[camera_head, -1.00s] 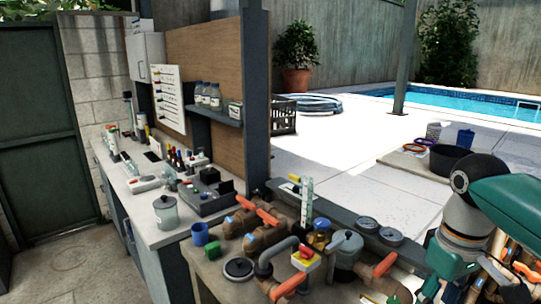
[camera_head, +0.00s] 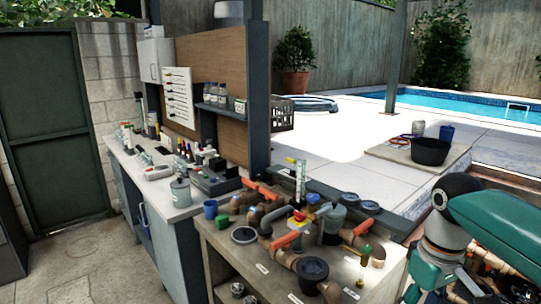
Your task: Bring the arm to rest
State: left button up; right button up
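One of my arms (camera_head: 500,215), teal with dark grey joints, comes in from the right edge. It bends down at a dark round joint and a grey link, and its lower teal part (camera_head: 432,270) runs off the bottom edge beside the pipe bench. No gripper fingers show in the frame. My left arm and its gripper do not show.
A counter holds a grey lidded pot (camera_head: 180,192). A black tub (camera_head: 430,151) sits on a slab near the pool.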

jog(key=w+a+f+y, duration=0.1)
jog(key=a+f, duration=0.3)
jog(key=f, duration=0.8)
jog(key=w+a+f+y, duration=0.1)
jog(key=a+f, duration=0.3)
jog(key=f, duration=0.8)
jog(key=s+a+f+m+y, duration=0.1)
jog(key=s+a+f+m, duration=0.1)
jog(key=s+f, duration=0.6)
jog(key=s+a+f+m, duration=0.3)
jog(key=s+f, duration=0.6)
jog(key=f, duration=0.2)
jog(key=shift+a+m+t+y, duration=0.3)
jog(key=shift+a+y, duration=0.05)
jog(key=shift+y, duration=0.05)
